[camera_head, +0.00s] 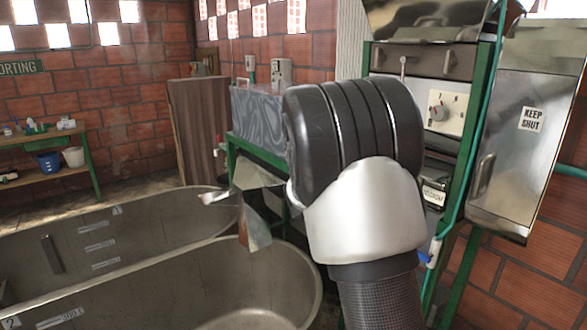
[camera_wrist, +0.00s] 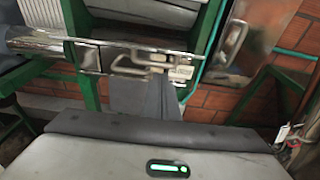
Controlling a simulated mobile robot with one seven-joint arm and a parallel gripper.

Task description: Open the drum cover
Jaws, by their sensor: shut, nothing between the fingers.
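The pulper's steel front stands at the right in the head view, partly hidden behind my arm. A shiny steel cover (camera_wrist: 92,57) with a bar handle (camera_wrist: 128,66) crosses the upper left of the wrist view; it looks like the drum cover and lies flat against the machine. A small pale label (camera_wrist: 180,72) sits at its right end; a label also shows in the head view (camera_head: 433,194). I cannot read it for sure. My gripper (camera_wrist: 165,84) is shut and empty, its grey fingers close in front of the handle and label. I cannot tell whether they touch. My arm hides it in the head view.
A steel door marked KEEP SHUT (camera_head: 525,130) with its own handle is right of the machine. A control panel with a knob (camera_head: 438,112) is above. Green posts (camera_head: 476,110) and a teal pipe (camera_head: 463,175) flank it. Large steel tubs (camera_head: 130,268) fill the lower left.

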